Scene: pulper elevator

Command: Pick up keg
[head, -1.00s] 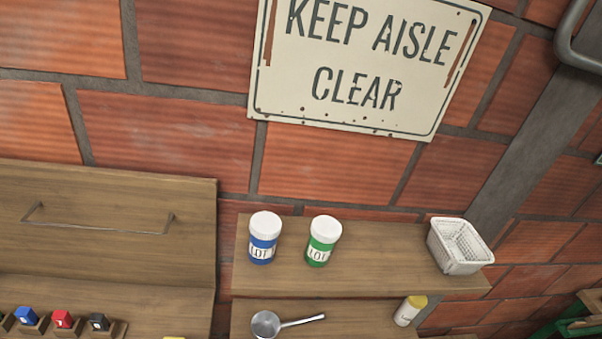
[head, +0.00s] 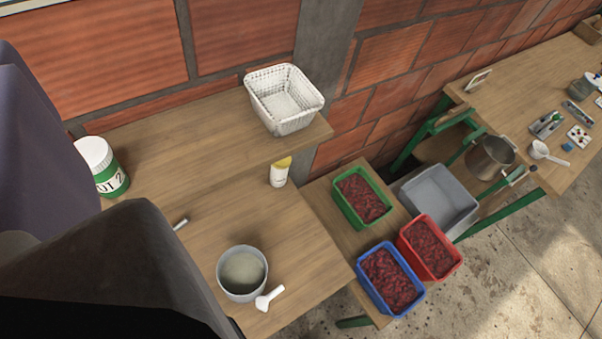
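Nothing in view is plainly marked as a keg. The nearest match is a green container with a white lid (head: 104,168), labelled LOT with a 2. It stands upright on the wooden upper shelf (head: 185,125) at the left, partly hidden behind dark parts of my own arm. Those parts fill the left edge and lower left corner. The fingertips of my gripper do not show, so its opening and anything in it are hidden.
A white basket (head: 285,98) stands at the shelf's right end. Below are a yellow-capped bottle (head: 279,173), a grey pot (head: 242,272) and a white scoop (head: 268,298). Green (head: 362,197), red (head: 430,248) and blue (head: 390,279) crates hold red contents beside a grey bin (head: 439,198).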

